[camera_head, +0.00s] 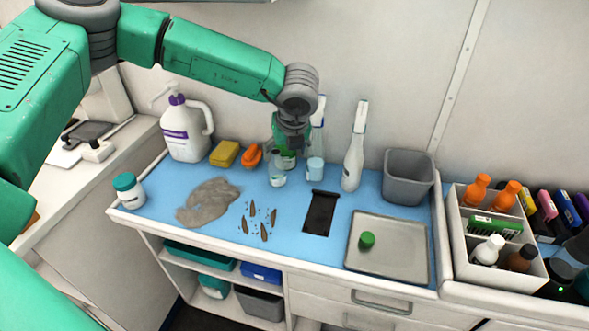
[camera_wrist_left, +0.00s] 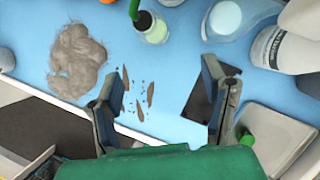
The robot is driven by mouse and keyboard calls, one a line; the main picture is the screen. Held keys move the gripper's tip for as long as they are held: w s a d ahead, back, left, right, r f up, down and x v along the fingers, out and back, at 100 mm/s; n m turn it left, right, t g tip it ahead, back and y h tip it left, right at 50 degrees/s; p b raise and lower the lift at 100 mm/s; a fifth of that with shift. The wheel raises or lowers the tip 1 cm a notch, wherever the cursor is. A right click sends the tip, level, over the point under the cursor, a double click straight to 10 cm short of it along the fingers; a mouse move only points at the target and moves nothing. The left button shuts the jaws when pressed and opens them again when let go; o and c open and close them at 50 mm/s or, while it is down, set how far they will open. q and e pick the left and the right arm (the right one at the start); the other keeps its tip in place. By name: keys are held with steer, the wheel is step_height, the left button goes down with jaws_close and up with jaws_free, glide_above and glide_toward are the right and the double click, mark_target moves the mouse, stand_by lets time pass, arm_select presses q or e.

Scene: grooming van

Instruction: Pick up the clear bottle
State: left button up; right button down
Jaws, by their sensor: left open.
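My right gripper is not in view.
An orange brush (camera_head: 252,156) and yellow sponge (camera_head: 225,154) lie left. Fur (camera_head: 208,203) and a metal tray (camera_head: 390,262) with a green cap (camera_head: 367,239) lie in front.

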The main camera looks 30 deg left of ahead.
mark_target(277, 169)
arm_select(q)
steer(key=shift+n, duration=0.5)
steer(key=x, duration=0.5)
steer(key=a+x, duration=0.1)
steer(key=x, duration=0.1)
steer(key=shift+w+a, duration=0.2)
steer(key=shift+w, duration=0.15)
steer(key=shift+w+d+f, duration=0.1)
steer(key=shift+d+f, duration=0.05)
steer(key=shift+f, duration=0.25)
steer(key=x, duration=0.4)
steer(key=shift+a+f+p, duration=0.1)
steer(key=shift+a+p, duration=0.2)
steer(key=shift+a, duration=0.1)
steer(key=shift+a+f, duration=0.35)
steer(key=shift+d+r, duration=0.1)
steer(key=shift+d, duration=0.2)
steer(key=c, duration=1.4)
steer(key=shift+o, duration=0.2)
steer(key=shift+r, duration=0.1)
